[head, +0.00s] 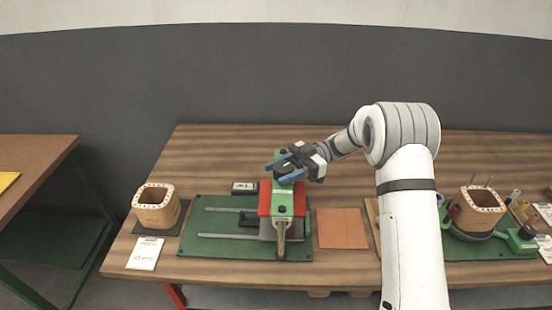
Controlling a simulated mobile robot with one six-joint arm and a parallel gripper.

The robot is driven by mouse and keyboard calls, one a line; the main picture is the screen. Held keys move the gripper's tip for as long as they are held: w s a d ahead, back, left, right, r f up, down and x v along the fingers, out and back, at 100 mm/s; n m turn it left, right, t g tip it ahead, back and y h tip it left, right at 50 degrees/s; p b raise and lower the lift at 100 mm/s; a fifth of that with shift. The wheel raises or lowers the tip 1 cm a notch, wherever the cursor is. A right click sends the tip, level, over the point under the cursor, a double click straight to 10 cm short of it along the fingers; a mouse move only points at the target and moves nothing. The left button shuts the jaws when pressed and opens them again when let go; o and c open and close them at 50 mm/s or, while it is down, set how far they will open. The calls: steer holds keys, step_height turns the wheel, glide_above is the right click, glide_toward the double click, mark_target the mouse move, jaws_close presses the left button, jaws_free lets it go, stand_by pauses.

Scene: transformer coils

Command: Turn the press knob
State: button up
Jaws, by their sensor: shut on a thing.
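The press (283,204), with a green top bar and red side blocks, stands on the right part of a green base board (213,246). My gripper (282,170) reaches in from the right over the far end of the press's green bar. Its two blue fingers are shut on the dark press knob (284,169). The fingers and wrist hide much of the knob, so its turn angle cannot be told.
A wooden coil former (157,208) stands left, with a white card (144,253) before it. A small dark device (245,188) lies behind the board. An orange-brown sheet (342,229) lies right of the press. Another coil former (477,210) stands far right, beyond my arm.

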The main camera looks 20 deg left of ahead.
steer(key=shift+r+n+g+h+p, duration=0.35)
steer(key=shift+n+g+h+p, duration=0.55)
steer(key=shift+p, duration=2.45)
steer(key=shift+s+f+h+p, duration=0.15)
steer(key=shift+h+p, duration=0.15)
steer(key=shift+p, duration=0.8)
steer(key=shift+f, duration=0.2)
steer(key=o, duration=0.6)
steer(key=shift+o, duration=1.4)
steer(key=shift+s+d+r, duration=0.1)
steer(key=shift+o, duration=0.5)
